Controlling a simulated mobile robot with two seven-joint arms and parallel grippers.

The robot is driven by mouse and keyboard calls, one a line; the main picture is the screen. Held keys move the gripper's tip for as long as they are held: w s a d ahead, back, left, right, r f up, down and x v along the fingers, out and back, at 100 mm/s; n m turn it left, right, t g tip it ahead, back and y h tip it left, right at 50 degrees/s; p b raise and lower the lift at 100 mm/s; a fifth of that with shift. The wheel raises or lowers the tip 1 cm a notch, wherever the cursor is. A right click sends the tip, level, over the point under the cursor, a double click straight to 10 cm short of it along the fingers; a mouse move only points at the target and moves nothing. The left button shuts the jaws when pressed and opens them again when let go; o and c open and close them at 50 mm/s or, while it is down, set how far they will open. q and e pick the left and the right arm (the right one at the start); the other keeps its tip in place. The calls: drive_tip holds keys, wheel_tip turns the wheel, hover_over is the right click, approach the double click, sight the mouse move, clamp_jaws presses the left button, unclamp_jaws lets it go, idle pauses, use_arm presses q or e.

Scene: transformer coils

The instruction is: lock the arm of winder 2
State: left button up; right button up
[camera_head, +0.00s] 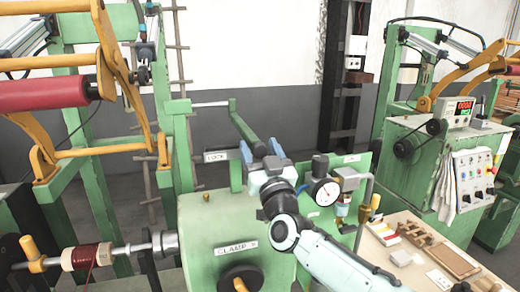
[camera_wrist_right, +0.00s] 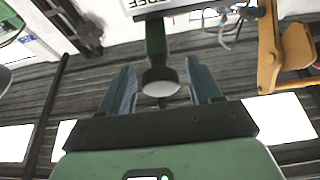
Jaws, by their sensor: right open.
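A green lever (camera_head: 240,127) with a round grip stands above the LOCK plate (camera_head: 215,156) on the green winder (camera_head: 205,225) in the middle. My right gripper (camera_head: 264,154) is at the lever's lower end, open. In the right wrist view, the lever's round, pale-ended knob (camera_wrist_right: 160,84) sits between the two open blue-grey fingers (camera_wrist_right: 162,92), with a gap on each side. Part of a white label plate (camera_wrist_right: 172,8) shows upside down above it. My left gripper is not in view. No number is readable on the winder.
Right of my gripper are a pressure gauge (camera_head: 324,191) and pipe fittings. A yellow frame (camera_head: 110,85) with a red roll (camera_head: 42,92) stands at left. A CLAMP plate (camera_head: 237,248) and knob are below. A wooden table (camera_head: 425,262) with small parts is at lower right.

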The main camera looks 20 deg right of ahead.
drive_tip(key=shift+c, duration=0.3)
clamp_jaws()
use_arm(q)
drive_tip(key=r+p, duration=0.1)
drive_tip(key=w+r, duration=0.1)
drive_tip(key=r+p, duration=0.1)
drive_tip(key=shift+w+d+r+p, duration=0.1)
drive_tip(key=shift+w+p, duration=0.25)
use_arm(e)
drive_tip(key=a, duration=1)
drive_tip(key=shift+s+a, duration=0.2)
drive_tip(key=shift+o, duration=0.3)
unclamp_jaws()
drive_tip(key=shift+a, duration=0.15)
drive_tip(key=shift+s+f, duration=0.1)
